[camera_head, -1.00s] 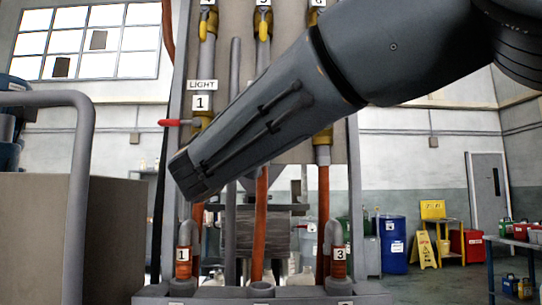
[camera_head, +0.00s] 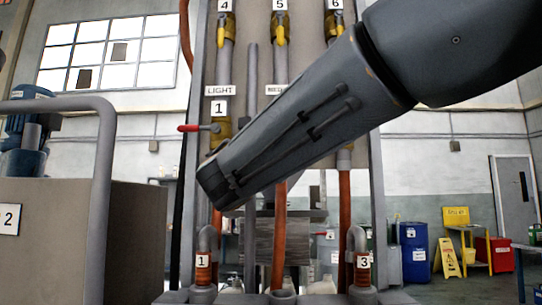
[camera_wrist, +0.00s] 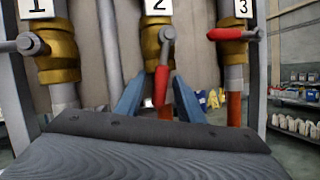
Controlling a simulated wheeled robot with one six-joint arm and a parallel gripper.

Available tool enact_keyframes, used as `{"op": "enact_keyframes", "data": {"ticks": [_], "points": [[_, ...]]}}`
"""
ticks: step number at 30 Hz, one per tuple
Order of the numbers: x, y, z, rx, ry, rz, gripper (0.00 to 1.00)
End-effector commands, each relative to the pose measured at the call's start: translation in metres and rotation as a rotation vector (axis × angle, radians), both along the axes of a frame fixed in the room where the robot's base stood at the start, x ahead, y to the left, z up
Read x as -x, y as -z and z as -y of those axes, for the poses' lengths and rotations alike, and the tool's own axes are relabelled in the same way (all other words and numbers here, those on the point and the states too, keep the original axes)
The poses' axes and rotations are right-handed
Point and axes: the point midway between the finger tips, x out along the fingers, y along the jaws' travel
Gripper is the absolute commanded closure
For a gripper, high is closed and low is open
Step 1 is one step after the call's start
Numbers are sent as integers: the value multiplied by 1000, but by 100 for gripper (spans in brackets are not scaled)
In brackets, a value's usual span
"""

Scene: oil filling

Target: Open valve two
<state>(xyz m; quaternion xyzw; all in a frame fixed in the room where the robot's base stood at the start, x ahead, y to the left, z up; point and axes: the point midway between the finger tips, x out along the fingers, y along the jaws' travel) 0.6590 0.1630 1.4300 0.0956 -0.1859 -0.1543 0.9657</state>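Valve two shows in the wrist view as a brass body (camera_wrist: 152,42) under a label "2", with a red handle (camera_wrist: 161,85) that hangs down or points toward the camera; I cannot tell which. My gripper (camera_wrist: 159,84) is open, its two blue fingers on either side of the handle's lower end. I cannot tell whether they touch it. In the head view my arm covers valve two and the gripper's fingers.
Valve one (camera_head: 220,130) has its red handle pointing left. Valve three (camera_wrist: 233,48) has a red handle pointing left, close right of my gripper. Pipes and frame posts stand around. A grey cabinet with a rail (camera_head: 135,235) stands at left.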

Motion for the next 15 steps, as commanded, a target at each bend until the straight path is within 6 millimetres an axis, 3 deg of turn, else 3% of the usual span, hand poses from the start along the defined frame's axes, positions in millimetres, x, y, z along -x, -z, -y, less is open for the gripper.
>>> {"op": "enact_keyframes", "data": {"ticks": [8,15], "points": [[7,4,-4,-1,-2,-1,65],[41,17,-17,0,-4,-1,65]]}}
